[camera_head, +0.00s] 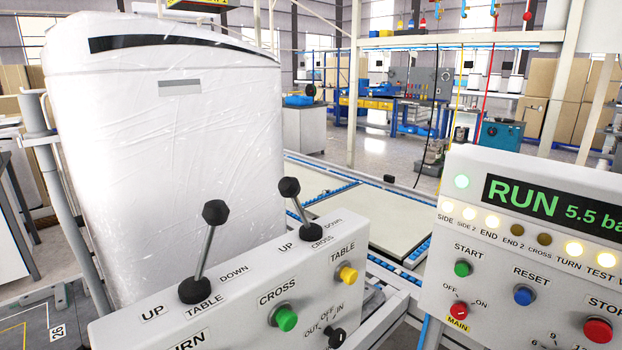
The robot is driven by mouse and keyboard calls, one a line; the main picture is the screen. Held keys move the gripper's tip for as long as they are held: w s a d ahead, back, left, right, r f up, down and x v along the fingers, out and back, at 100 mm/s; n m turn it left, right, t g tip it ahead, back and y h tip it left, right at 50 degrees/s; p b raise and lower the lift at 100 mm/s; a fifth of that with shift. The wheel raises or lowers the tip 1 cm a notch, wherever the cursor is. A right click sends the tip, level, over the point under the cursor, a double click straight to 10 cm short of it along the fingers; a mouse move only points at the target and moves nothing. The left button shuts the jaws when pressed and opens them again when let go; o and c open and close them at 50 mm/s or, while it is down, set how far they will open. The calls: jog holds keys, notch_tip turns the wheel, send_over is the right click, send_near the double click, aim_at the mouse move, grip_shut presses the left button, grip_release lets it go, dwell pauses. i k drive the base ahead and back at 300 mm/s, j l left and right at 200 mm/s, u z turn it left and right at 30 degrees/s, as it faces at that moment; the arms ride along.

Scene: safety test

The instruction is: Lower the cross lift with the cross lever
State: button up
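The cross lever (297,207) is a short metal stick with a black knob and black base on the white lever panel (240,300). It stands between the labels UP and DOWN, above CROSS, and its knob leans left, toward the UP side. The table lever (206,246), nearer and to the left, leans right, toward its DOWN label. The cross lift itself cannot be made out for certain among the conveyor parts. My gripper is not in view, and nothing touches either lever.
A green CROSS button (286,318), yellow TABLE button (347,274) and black selector (337,338) sit near the levers. The right control box (530,275) shows RUN; its CROSS lamp (544,239) is dark. A tall wrapped unit (170,150) stands behind the panel, beside conveyors (400,225).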

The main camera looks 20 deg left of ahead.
aim_at(289, 187)
jog(key=u, duration=1.2)
